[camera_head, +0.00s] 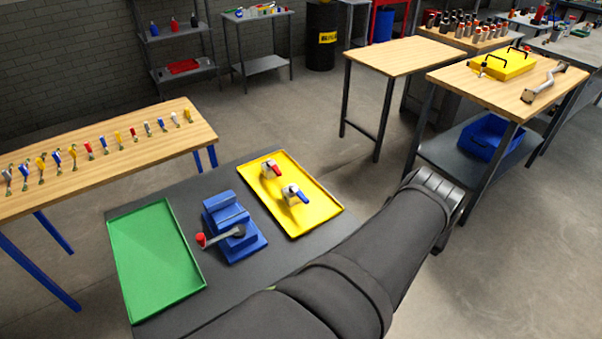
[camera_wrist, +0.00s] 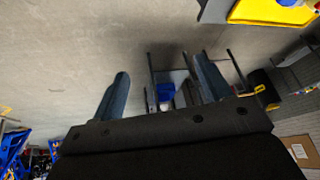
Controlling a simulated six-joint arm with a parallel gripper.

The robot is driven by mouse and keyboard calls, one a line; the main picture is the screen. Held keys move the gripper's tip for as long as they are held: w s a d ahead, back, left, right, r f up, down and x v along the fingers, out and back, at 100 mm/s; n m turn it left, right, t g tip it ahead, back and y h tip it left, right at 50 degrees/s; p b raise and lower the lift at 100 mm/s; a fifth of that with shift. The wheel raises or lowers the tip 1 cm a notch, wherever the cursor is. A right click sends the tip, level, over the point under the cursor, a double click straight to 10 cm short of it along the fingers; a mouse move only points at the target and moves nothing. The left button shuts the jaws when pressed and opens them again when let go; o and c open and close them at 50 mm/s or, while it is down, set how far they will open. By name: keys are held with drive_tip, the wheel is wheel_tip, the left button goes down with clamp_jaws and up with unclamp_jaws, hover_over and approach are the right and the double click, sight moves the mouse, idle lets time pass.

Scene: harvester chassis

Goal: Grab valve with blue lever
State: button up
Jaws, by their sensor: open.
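The valve with the blue lever (camera_head: 295,195) stands in the yellow tray (camera_head: 317,212) on the dark table. A second valve with a red lever (camera_head: 271,170) stands just behind it in the same tray. My gripper shows in the wrist view (camera_wrist: 160,92) with its two fingers wide apart and nothing between them. In the head view my arm reaches out to the right of the tray, and its end hangs over the floor, away from both valves. The fingertips are hidden in the head view. The yellow tray's corner shows at the wrist view's top right.
A blue vise (camera_head: 232,228) with a red-tipped handle stands left of the yellow tray. A green tray (camera_head: 155,262) lies empty at the left. A wooden table (camera_head: 110,150) with several valves is behind. A wooden workbench (camera_head: 500,90) stands to the right.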

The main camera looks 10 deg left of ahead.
drive_tip(key=w+a+r+n+g+y, duration=0.1)
drive_tip(key=w+a+n, duration=0.15)
drive_tip(key=w, duration=0.65)
drive_tip(key=n+g, duration=0.4)
drive_tip(key=n, duration=0.7)
hover_over(292, 186)
wheel_tip(292, 186, down, 4)
drive_tip(key=f, duration=0.7)
drive_tip(key=d+f, duration=0.1)
drive_tip(key=f, duration=0.3)
drive_tip(key=shift+f, duration=0.1)
drive_tip(key=shift+a+f, duration=0.25)
drive_tip(key=shift+f, duration=1.1)
drive_tip(key=shift+a+f, duration=0.25)
drive_tip(key=shift+f, duration=1.05)
drive_tip(key=c, duration=1.4)
drive_tip(key=shift+r, duration=0.1)
